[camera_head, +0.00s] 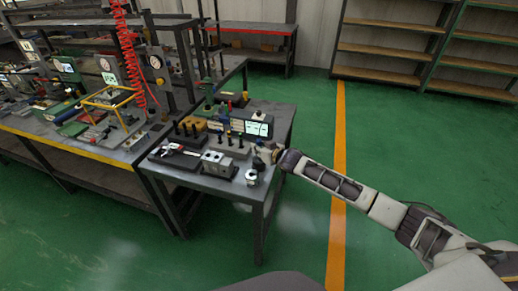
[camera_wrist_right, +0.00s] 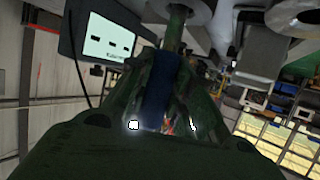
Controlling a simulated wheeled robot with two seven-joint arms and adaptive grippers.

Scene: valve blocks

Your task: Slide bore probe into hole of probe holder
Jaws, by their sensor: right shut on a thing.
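My right gripper (camera_head: 270,153) is over the right part of the near workbench, small in the head view. In the right wrist view my right gripper (camera_wrist_right: 165,115) is shut on a slim part with a dark blue body, which I take to be the bore probe (camera_wrist_right: 155,98). A greenish rod (camera_wrist_right: 176,28) extends from it toward the top of the picture. The probe's far end is out of the frame or hidden. I cannot single out the probe holder with certainty; a dark rack with several upright black pegs (camera_head: 228,141) stands left of the gripper. My left gripper is not in view.
A grey metal block (camera_head: 218,164) and a silver ring part (camera_head: 251,177) are on the bench near the gripper. Display boxes (camera_head: 258,129) stand behind; a screen (camera_wrist_right: 108,40) is close in the wrist view. Green floor (camera_head: 300,225) right of the bench is clear.

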